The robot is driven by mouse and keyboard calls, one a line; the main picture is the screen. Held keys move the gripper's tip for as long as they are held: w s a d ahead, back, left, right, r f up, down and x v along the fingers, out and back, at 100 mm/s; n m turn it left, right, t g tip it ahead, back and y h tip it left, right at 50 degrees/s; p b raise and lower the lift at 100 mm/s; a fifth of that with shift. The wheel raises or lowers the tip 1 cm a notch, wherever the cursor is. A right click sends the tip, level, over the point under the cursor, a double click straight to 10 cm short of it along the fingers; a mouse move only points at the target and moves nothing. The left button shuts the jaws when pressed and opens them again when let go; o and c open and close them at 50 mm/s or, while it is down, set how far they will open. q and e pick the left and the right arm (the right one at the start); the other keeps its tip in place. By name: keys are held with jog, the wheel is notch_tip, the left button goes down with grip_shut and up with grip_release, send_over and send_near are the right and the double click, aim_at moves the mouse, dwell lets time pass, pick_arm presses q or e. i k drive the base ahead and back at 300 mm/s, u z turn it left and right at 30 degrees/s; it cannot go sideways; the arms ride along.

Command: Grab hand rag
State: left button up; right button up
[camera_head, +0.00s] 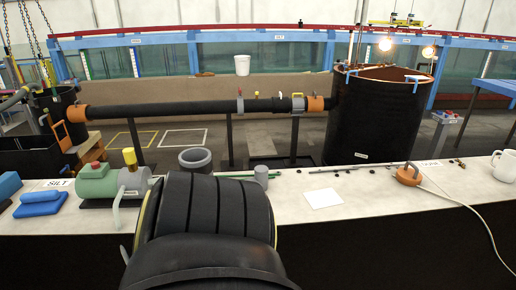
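No cloth is plainly recognisable as a hand rag. A blue, soft-looking folded item (40,203) lies on the pale bench top at the far left; I cannot tell whether it is the rag. Another blue piece (8,186) lies behind it, cut by the left edge. A flat white square (323,198) lies mid-bench; it looks like paper or thin cloth. A large dark ribbed form, seemingly part of my own arm, fills the lower middle and hides the bench there. Neither gripper's fingers show.
An orange device (407,175) with a white cord and a white mug (504,165) are right. A black tank (375,118) and pipe stand behind. The right front bench is mostly clear.

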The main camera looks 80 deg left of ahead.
aim_at(47, 202)
jog(key=u, duration=1.8)
jog(key=i, duration=0.2)
jog(key=u, duration=2.55)
